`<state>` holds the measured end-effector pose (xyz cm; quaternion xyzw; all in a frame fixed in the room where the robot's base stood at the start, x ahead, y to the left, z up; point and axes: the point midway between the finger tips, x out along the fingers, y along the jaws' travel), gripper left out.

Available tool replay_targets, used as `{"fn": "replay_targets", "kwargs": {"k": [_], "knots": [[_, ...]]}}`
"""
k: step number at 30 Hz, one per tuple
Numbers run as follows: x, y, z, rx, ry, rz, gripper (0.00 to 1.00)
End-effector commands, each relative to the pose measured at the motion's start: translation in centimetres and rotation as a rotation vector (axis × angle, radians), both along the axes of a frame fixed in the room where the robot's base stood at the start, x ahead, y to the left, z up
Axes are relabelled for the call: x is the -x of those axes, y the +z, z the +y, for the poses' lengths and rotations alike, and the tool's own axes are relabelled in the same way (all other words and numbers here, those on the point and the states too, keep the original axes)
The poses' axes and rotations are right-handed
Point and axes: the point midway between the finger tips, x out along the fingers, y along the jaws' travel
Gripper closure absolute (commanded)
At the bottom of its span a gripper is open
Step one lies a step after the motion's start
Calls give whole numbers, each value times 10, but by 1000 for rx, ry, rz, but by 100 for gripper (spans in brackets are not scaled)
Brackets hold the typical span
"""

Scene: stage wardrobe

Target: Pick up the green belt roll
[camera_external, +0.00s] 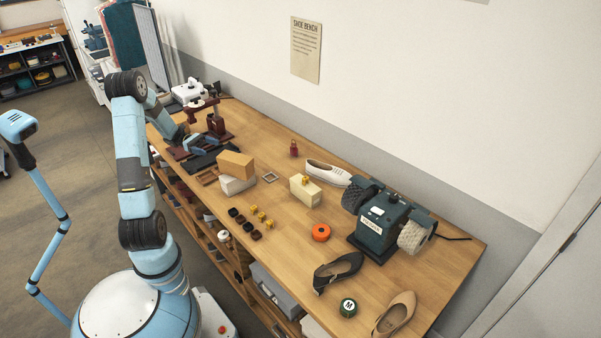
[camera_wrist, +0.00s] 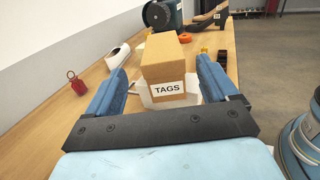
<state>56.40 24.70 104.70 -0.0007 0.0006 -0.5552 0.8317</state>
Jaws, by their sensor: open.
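A small dark green round piece with a pale mark on top (camera_external: 348,307) lies near the front right of the bench; it looks like the green belt roll, but I cannot be sure. I cannot make it out in the wrist view. My gripper (camera_external: 207,142) is at the left part of the bench, far from it. In the wrist view my gripper (camera_wrist: 161,66) has its blue fingers spread, with a brown TAGS box (camera_wrist: 165,62) ahead between them. Nothing is visibly held.
The TAGS box (camera_external: 236,164) sits on a white block. An orange roll (camera_external: 320,232), a dark shoe (camera_external: 338,270), a tan shoe (camera_external: 396,314) and a green machine (camera_external: 381,222) stand toward the right. Small yellow and dark pieces lie at the bench's front edge.

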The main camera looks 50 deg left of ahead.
Motion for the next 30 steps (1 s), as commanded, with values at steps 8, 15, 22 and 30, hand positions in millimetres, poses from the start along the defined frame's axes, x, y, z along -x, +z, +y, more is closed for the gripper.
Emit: {"fn": "replay_targets", "kwargs": {"k": [8, 15, 22, 30], "knots": [[0, 88, -1, -7, -1, -6, 13], [0, 155, 0, -6, 0, -5, 13], [-33, 151, -34, -90, -16, -52, 13], [-84, 135, -98, -255, -45, -160, 13]]}}
